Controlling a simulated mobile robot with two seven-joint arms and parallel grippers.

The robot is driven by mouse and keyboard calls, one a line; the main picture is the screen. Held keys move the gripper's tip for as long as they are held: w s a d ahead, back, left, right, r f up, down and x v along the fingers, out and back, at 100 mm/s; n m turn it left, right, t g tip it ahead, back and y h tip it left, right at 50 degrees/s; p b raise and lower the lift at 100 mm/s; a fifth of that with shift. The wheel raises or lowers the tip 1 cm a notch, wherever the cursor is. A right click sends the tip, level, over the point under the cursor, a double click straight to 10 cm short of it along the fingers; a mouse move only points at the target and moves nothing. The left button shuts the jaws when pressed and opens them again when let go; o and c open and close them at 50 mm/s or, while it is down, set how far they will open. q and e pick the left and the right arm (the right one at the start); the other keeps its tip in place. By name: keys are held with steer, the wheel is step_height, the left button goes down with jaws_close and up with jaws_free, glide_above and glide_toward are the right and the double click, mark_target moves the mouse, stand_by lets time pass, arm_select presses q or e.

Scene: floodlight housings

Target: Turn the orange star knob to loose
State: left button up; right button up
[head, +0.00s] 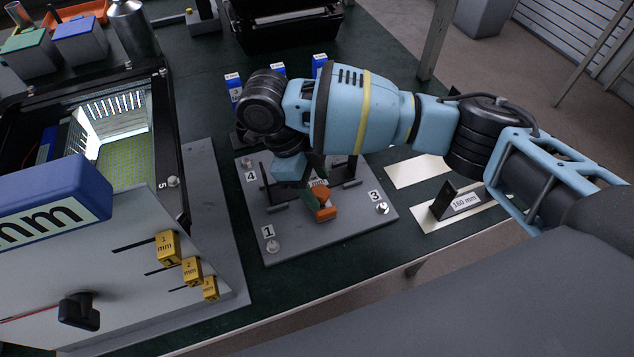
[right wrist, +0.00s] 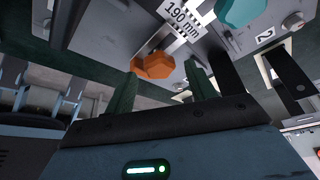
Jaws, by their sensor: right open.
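The orange star knob (head: 325,211) sits on the grey plate (head: 350,228) with numbered corners, in the middle of the head view. My right gripper (head: 312,203) is right at the knob and partly covers it and the fixture behind it. In the right wrist view, the orange knob (right wrist: 153,67) shows between the two dark green fingertips, which stand apart. I cannot tell whether either finger touches it. A "190 mm" label (right wrist: 183,18) and a teal knob (right wrist: 240,12) are beside it. My left gripper is in neither view.
An open housing (head: 120,120) stands at the left, with a panel bearing yellow mm blocks (head: 192,270) in front of it. A "160 mm" piece (head: 460,203) lies on a pale mat to the right. Small blue boxes (head: 320,66) stand behind. The table's front edge is near the plate.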

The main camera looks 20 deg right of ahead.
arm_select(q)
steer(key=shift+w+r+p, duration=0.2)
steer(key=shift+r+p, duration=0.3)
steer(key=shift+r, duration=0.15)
arm_select(e)
steer(key=v, duration=0.7)
